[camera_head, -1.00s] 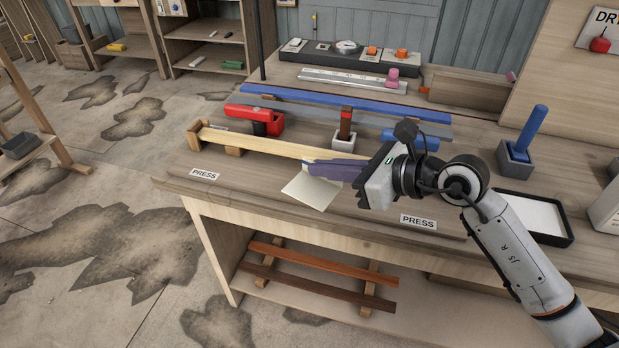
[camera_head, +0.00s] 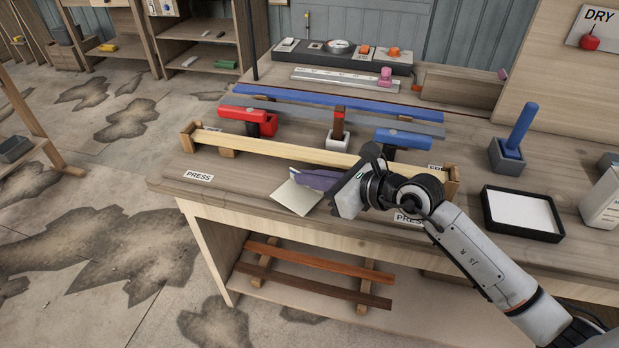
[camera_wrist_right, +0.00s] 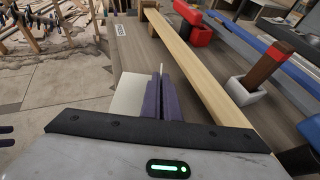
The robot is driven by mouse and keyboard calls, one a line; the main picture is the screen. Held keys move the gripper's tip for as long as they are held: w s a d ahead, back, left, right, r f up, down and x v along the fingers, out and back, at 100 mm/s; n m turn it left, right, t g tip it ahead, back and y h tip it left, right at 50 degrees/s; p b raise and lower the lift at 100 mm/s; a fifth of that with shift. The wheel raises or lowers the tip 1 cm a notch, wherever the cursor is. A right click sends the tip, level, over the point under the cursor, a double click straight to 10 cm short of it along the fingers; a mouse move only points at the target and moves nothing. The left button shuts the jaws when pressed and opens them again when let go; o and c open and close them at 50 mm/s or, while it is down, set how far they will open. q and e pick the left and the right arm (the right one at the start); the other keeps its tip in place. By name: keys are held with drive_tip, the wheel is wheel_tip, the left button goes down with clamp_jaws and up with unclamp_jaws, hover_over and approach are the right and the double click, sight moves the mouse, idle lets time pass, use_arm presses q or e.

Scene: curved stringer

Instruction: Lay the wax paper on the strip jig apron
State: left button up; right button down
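The wax paper (camera_head: 297,196) is a small cream sheet over the front edge of the bench. It also shows in the right wrist view (camera_wrist_right: 128,95), left of the fingers. My right gripper (camera_head: 306,180) has purple fingers closed together at the sheet's back edge, pinching it; the fingers show in the wrist view (camera_wrist_right: 160,92). The strip jig holds a long pale wooden strip (camera_head: 270,147) between end blocks. Its apron (camera_head: 240,182) is the flat board in front, with PRESS labels. The sheet is over the apron; whether it touches is unclear.
A red clamp (camera_head: 243,117) and a blue clamp (camera_head: 403,138) lie behind the strip. A blue handle stands in a grey holder (camera_head: 507,157), and a black-rimmed white tray (camera_head: 522,213) is at the right. The apron's left part is clear.

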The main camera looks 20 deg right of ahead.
drive_tip(key=shift+f, duration=0.1)
drive_tip(key=shift+f, duration=0.15)
drive_tip(key=c, duration=2)
unclamp_jaws()
drive_tip(key=shift+c, duration=0.2)
drive_tip(key=shift+r, duration=0.3)
drive_tip(key=v, duration=1.2)
drive_tip(key=shift+f+b, duration=0.15)
drive_tip(key=shift+b, duration=0.15)
